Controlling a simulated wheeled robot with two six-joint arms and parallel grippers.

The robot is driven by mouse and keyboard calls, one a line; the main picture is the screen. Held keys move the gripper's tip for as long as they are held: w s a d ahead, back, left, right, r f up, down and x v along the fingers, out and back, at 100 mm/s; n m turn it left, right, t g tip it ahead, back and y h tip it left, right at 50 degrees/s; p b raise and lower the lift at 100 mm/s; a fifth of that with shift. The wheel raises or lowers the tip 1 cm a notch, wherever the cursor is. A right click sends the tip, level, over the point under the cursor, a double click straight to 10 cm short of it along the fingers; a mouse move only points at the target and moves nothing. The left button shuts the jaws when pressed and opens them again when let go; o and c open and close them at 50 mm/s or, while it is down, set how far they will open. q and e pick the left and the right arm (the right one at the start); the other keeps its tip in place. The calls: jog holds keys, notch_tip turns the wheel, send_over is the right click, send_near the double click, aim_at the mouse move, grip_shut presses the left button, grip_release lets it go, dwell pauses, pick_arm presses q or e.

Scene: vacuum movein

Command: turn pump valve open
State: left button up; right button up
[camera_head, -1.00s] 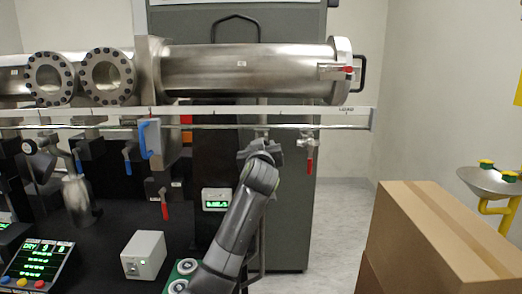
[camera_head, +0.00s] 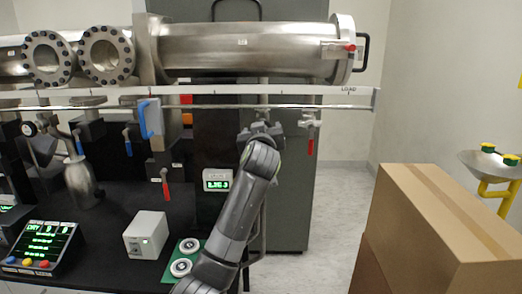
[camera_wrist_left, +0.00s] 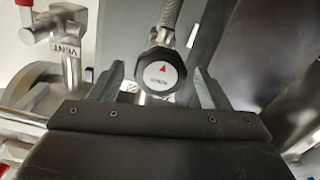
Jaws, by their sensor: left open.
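In the left wrist view a round dark knob (camera_wrist_left: 161,70) with a pale face, a red arrow and small unreadable lettering sits at the end of a braided metal hose. I take it for the pump valve. My left gripper (camera_wrist_left: 158,88) is open, with one finger on each side of the knob; I cannot tell whether they touch it. In the head view my left gripper (camera_head: 262,132) is raised under the metal rail, below the big steel cylinder (camera_head: 245,52). The knob is hidden behind the gripper there. My right gripper is not in view.
A red-handled vent valve (camera_wrist_left: 60,38) is close beside the gripper; a red-handled valve (camera_head: 310,135) also hangs right of it in the head view. Blue-handled (camera_head: 150,118) and red-handled (camera_head: 165,185) valves are left. A cardboard box (camera_head: 425,230) stands front right.

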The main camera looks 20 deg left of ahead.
pick_arm(q)
jog(key=b+v, duration=0.3)
jog(key=v, duration=1.2)
jog(key=shift+s, duration=0.25)
jog(key=shift+f, duration=0.1)
